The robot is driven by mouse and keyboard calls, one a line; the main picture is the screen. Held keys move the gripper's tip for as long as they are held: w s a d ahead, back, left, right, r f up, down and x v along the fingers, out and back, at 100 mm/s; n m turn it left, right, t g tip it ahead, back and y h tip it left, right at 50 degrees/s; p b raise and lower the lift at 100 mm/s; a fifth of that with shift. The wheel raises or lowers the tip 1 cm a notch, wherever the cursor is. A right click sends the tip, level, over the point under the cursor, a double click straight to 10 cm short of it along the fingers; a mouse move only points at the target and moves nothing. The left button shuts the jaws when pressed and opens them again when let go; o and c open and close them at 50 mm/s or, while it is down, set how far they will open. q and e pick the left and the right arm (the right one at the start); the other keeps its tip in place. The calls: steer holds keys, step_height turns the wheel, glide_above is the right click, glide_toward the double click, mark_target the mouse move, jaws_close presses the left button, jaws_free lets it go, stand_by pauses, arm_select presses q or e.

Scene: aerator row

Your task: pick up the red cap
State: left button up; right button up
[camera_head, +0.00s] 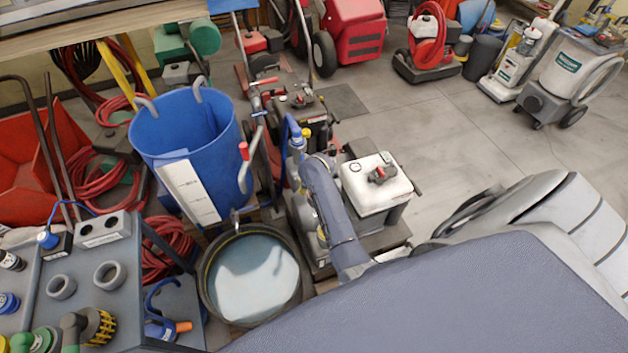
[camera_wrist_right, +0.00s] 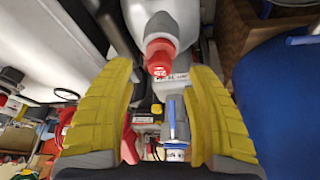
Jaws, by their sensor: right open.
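In the right wrist view a red cap (camera_wrist_right: 158,58) sits on the neck of a pale grey-white container (camera_wrist_right: 155,18). My right gripper (camera_wrist_right: 162,76) has its two yellow fingers spread wide, one on each side of the cap. The cap shows in the gap near the fingertips, and no finger visibly touches it. In the head view a white tank (camera_head: 361,190) has a dark, partly reddish cap on top; I cannot tell whether it is the same one. My right gripper cannot be made out in the head view. My left gripper is in neither view.
A tall blue bin (camera_head: 180,140) stands left of the white tank, with a round dark tub (camera_head: 207,292) in front. A grey bench (camera_head: 85,275) with rings and fittings is at lower left. Red machines (camera_head: 352,32) stand behind. Grey floor (camera_head: 470,130) is open at right.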

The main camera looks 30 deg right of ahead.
steer(key=shift+x, duration=2.55)
jaws_close()
steer(key=shift+a, duration=0.1)
